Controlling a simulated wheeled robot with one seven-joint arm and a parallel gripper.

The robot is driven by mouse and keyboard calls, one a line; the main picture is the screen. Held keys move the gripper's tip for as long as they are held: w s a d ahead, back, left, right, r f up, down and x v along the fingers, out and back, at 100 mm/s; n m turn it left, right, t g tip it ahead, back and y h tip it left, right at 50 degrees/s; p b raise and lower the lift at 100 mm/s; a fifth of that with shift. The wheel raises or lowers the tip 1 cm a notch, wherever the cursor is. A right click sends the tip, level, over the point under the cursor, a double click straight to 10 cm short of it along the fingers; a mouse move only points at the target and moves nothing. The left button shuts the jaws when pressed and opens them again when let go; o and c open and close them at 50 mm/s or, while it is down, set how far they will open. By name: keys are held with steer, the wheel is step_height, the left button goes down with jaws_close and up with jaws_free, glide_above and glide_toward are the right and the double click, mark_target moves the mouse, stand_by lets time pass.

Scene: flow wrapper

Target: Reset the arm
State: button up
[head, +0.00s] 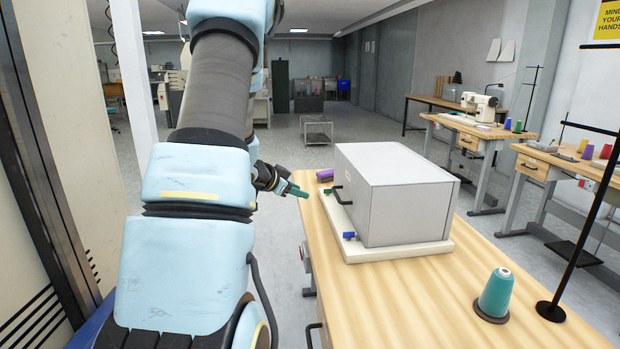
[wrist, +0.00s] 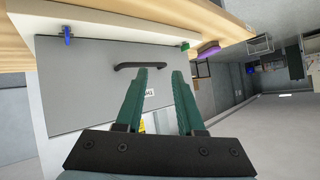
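My gripper (head: 296,191) is at the left end of the wooden table in the head view, in front of the grey box and apart from it. In the wrist view its two green fingers (wrist: 158,98) stand apart with nothing between them, so it is open and empty. My blue and grey arm reaches across the left half of the head view and hides part of the room. The grey box (head: 405,205) sits on a white base (head: 390,250) and its front panel (wrist: 90,85) with a black handle (wrist: 140,66) looks closed.
The wooden table (head: 440,308) also holds a teal thread spool (head: 495,295), a purple object (head: 324,175) and a black stand (head: 551,311). Blue (head: 349,236) and green (head: 327,191) parts sit at the base's front edge. Sewing tables (head: 470,130) stand at right.

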steer(key=s+a+r+n+g+y, duration=0.1)
steer(key=s+n+g+y, duration=0.2)
steer(key=s, duration=1.1)
steer(key=s+a+r+n+g+y+p, duration=0.1)
steer(key=s+n+g+y, duration=0.3)
steer(key=s, duration=1)
steer(key=a+n, duration=0.1)
steer(key=n, duration=0.1)
steer(key=shift+s+n, duration=0.35)
steer(key=shift+n, duration=0.05)
